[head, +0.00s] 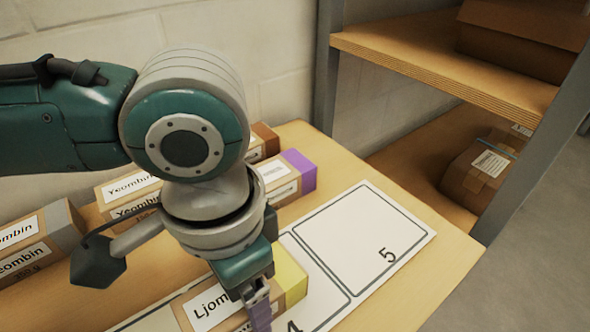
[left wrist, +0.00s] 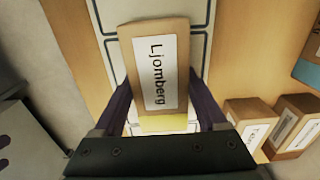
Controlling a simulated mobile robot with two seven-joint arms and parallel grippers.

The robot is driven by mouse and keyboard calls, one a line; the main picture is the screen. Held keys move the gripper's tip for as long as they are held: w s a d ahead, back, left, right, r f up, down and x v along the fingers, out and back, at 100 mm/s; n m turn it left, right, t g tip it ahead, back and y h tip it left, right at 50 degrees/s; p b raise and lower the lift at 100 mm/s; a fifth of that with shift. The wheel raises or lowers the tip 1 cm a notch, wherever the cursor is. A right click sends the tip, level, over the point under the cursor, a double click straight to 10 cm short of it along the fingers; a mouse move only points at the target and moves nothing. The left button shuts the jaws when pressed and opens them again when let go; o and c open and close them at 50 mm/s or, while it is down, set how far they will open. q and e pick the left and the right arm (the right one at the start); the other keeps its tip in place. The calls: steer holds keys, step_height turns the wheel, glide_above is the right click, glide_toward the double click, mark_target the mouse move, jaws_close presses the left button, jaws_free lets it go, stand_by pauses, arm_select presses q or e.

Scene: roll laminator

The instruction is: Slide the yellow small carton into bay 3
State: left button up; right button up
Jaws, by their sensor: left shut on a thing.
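The yellow small carton is brown with a yellow end (head: 290,277) and a white label reading "Ljomberg"; part of it is hidden behind my arm. In the left wrist view the carton (left wrist: 157,75) lies between the two dark purple fingers. My left gripper (head: 260,312) is shut on it. The carton is over the white bay mat (head: 350,240), left of the numeral 4; I cannot tell whether it touches the mat. Bays 4 and 5 are readable; bay 3's number is not visible. My right gripper is not in view.
Several brown cartons stand at the table's back, among them a grey-ended one (head: 62,225) and a purple-ended one (head: 300,170). Bay 5 is empty. A shelf unit (head: 440,50) with boxes stands at the right. The table's front right is clear.

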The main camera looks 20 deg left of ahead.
arm_select(q)
steer(key=shift+s+a+r+p, duration=0.1)
steer(key=shift+s+a+p, duration=0.95)
steer(key=shift+s+p, duration=0.3)
steer(key=shift+s+a+p, duration=1)
steer(key=shift+s+p, duration=0.35)
steer(key=shift+s+a+p, duration=0.85)
steer(key=shift+s+p, duration=0.05)
steer(key=shift+s, duration=0.25)
steer(key=shift+s+a+p, duration=0.85)
steer(key=shift+s, duration=0.3)
steer(key=o, duration=1.5)
steer(key=shift+o, duration=0.3)
step_height(320, 180, up, 6)
steer(key=p, duration=0.6)
steer(key=shift+p, duration=0.4)
steer(key=shift+d, duration=0.15)
